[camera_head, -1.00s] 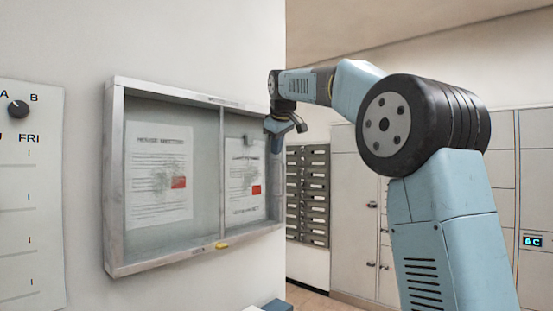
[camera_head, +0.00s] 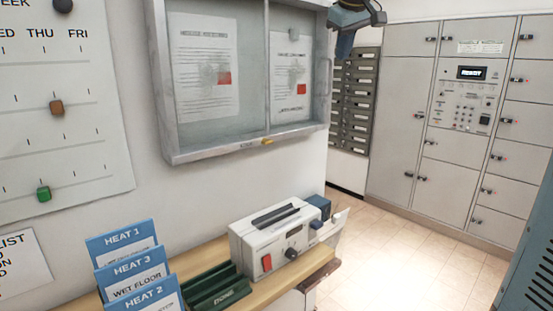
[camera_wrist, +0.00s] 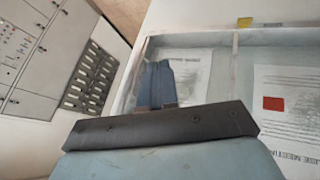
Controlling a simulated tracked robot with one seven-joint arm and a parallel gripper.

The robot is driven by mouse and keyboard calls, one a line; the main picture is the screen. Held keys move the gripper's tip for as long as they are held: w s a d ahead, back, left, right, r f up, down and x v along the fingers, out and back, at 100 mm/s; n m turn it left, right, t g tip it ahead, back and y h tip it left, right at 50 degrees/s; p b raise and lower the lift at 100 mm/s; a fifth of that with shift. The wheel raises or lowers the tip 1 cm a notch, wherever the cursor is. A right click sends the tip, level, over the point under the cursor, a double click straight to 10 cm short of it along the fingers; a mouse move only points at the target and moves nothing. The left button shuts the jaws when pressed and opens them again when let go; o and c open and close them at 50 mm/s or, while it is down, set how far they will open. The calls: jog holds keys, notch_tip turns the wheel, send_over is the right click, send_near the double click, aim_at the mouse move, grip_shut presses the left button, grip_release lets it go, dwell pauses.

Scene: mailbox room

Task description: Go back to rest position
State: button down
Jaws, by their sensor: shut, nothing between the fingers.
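My gripper (camera_head: 343,44) hangs at the top of the head view, in front of the right end of the glass notice case (camera_head: 245,147). Its blue fingers are together with nothing between them. In the wrist view the gripper (camera_wrist: 156,82) points towards the metal frame of the notice case (camera_wrist: 215,39). I cannot tell whether it touches the frame. Most of my arm is out of the head view.
A wooden shelf (camera_head: 318,262) below holds a white laminator-like machine (camera_head: 265,240), a green rack (camera_head: 212,288) and blue HEAT cards (camera_head: 125,250). Grey mail slots (camera_head: 355,100) and lockers (camera_head: 400,100) stand behind. The tiled floor (camera_head: 420,240) is clear.

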jog(key=s+d+f+m, duration=0.3)
jog(key=s+f, duration=1.1)
jog(key=s+d+f+m+g, duration=0.1)
jog(key=s+d+f+m, duration=0.2)
jog(key=s+f, duration=1.1)
jog(key=shift+s+d+f+m+g, duration=0.3)
jog(key=shift+s+d, duration=0.15)
jog(key=shift+s, duration=0.3)
